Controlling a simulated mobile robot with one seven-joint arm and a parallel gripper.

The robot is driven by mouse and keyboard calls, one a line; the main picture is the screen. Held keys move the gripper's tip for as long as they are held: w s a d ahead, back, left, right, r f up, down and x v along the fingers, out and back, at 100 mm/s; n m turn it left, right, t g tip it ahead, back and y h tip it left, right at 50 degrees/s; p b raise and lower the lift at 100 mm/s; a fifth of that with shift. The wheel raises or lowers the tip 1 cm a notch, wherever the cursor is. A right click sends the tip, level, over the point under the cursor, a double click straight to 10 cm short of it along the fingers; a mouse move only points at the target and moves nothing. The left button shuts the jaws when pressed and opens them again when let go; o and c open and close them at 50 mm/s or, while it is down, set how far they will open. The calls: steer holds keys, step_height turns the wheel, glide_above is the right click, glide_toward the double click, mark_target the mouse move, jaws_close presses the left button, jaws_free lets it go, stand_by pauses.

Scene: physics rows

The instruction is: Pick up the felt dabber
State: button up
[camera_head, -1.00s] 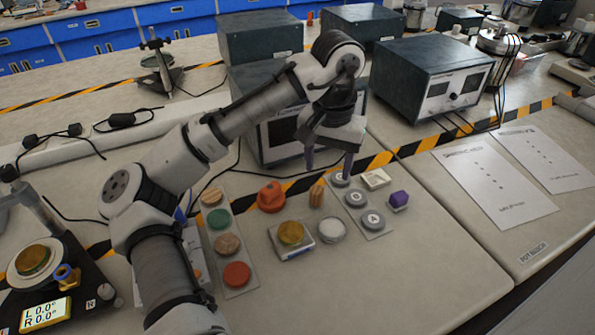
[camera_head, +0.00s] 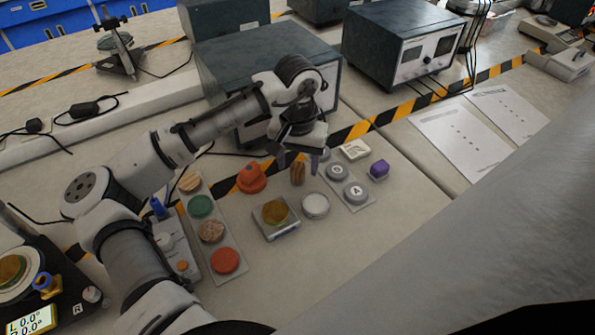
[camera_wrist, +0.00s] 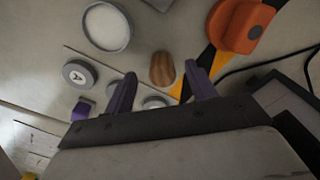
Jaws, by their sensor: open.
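A small brown striped wooden piece (camera_head: 298,174), which looks to be the felt dabber, stands on the bench between an orange knob-like object (camera_head: 251,178) and a plate of grey discs. My gripper (camera_head: 298,163) is above and behind it, with its two purple fingers apart and empty. In the wrist view the wooden piece (camera_wrist: 162,69) shows in the gap between the fingertips (camera_wrist: 160,73). I cannot tell the height left between them. No contact is visible, and any felt part is hidden.
A white round dish (camera_head: 315,205) and a yellow disc (camera_head: 275,211) on a small scale sit in front. A large dark box (camera_head: 225,65) stands behind.

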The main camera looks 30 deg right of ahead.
mark_target(298, 166)
steer(key=f, duration=0.4)
steer(key=shift+w+d, duration=0.15)
steer(key=shift+w, duration=0.05)
steer(key=c, duration=1.1)
steer(key=shift+c, duration=0.3)
steer(key=shift+r, duration=0.1)
step_height(298, 166, up, 20)
